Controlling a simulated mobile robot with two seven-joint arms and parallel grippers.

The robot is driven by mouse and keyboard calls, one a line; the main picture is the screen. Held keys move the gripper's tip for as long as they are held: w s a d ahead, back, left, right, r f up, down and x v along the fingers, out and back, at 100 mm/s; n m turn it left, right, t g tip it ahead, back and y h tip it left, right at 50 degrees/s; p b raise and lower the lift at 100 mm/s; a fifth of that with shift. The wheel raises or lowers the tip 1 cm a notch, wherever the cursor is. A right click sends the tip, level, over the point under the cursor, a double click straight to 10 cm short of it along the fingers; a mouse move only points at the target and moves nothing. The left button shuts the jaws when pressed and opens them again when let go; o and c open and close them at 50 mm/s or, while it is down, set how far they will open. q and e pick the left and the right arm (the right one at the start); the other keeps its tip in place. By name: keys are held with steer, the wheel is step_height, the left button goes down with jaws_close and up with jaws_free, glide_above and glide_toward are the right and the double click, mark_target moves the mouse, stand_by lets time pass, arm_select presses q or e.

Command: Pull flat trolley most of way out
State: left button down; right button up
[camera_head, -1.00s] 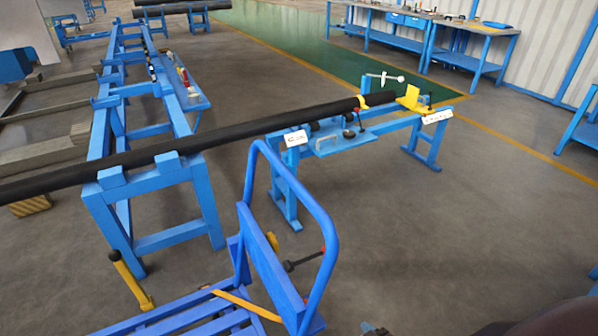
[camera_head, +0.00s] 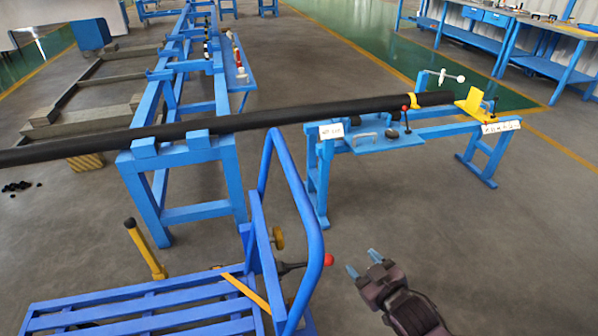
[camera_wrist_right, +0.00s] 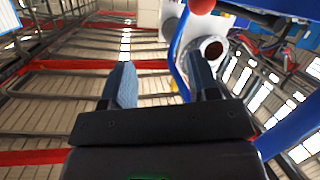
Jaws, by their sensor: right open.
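The flat trolley stands at the bottom of the head view, with a blue slatted deck (camera_head: 150,312) and a tall blue tubular handle (camera_head: 312,215) at its right end. A lever with a red knob (camera_head: 328,260) sticks out by the handle. My right gripper (camera_head: 364,268) is open and empty to the right of the handle, apart from it. In the right wrist view its two fingers (camera_wrist_right: 160,85) stand apart with nothing between them. The blue handle tube (camera_wrist_right: 178,45) and the red knob (camera_wrist_right: 202,5) show beyond them. My left gripper is not in view.
A long black pipe (camera_head: 290,114) lies across a blue rack (camera_head: 180,185) and a blue stand (camera_head: 400,140) behind the trolley. Blue workbenches (camera_head: 500,45) are at back right. The floor right of the handle is clear.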

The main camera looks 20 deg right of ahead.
steer(key=w+a+r+n+g+y+b, duration=0.1)
steer(key=w+a+r+n+y+b, duration=0.1)
steer(key=w+r+n+y, duration=0.75)
steer(key=w+a+r+n+y+b, duration=0.25)
steer(key=w+r+n+y, duration=0.3)
steer(key=w+n, duration=0.5)
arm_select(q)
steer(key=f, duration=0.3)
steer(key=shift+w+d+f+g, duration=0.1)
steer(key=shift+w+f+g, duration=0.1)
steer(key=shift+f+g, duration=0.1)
arm_select(e)
steer(key=s+a+r+n+g+y, duration=0.1)
steer(key=s+a+n+g+y, duration=0.1)
steer(key=a+n+g, duration=0.7)
steer(key=n+g+y, duration=0.1)
steer(key=g, duration=0.3)
steer(key=shift+a+r+n+g, duration=0.2)
steer(key=shift+r+n+g, duration=0.1)
steer(key=shift+n+g, duration=0.1)
steer(key=shift+s, duration=0.1)
jaws_close()
